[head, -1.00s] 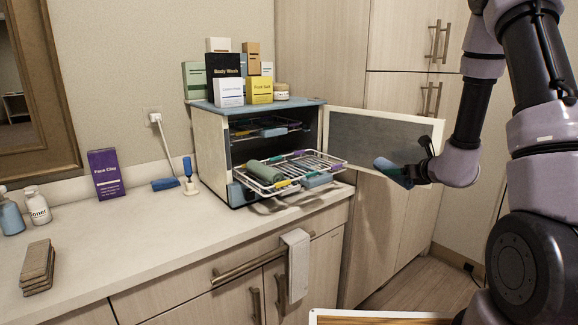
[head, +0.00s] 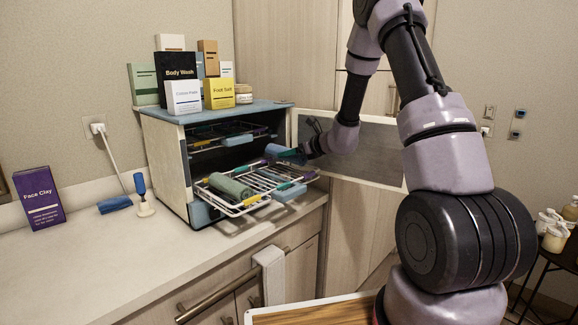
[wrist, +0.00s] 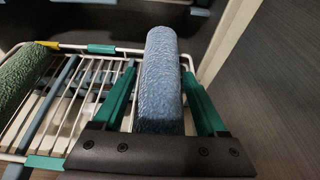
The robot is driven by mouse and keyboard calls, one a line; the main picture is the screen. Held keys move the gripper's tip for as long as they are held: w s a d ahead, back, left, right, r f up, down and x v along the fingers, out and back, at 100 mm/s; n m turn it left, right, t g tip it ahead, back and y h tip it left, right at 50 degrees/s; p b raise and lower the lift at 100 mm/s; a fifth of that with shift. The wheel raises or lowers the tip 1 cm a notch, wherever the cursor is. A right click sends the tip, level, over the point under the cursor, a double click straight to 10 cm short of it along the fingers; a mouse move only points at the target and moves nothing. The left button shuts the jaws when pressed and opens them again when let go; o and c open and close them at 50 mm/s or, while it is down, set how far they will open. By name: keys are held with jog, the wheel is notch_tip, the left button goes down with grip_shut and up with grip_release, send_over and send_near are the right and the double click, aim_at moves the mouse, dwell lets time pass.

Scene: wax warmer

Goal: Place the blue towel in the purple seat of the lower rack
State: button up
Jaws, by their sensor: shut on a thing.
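The rolled blue towel (wrist: 160,75) lies lengthwise between my gripper's teal fingers in the wrist view, and my gripper (wrist: 160,95) is shut on it. In the head view the blue towel (head: 272,151) and my gripper (head: 291,155) are above the far right part of the lower rack. The lower rack (head: 240,208) is a white wire tray pulled out of the warmer, with yellow, teal and purple marks along its edges. A purple mark (head: 309,177) is at its right end. A rolled green towel (head: 230,186) lies in its left part.
The warmer's door (head: 375,150) stands open behind my arm. The upper rack (head: 225,130) is inside the warmer (head: 165,160). Boxes and a jar (head: 243,93) stand on top. A blue-handled item (head: 143,190) and a Face Clay box (head: 40,198) are on the counter to the left.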

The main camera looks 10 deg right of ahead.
aim_at(291, 164)
jog(key=shift+f, duration=2.15)
jog(key=shift+f, duration=0.2)
jog(key=o, duration=1.4)
jog(key=shift+r, duration=0.1)
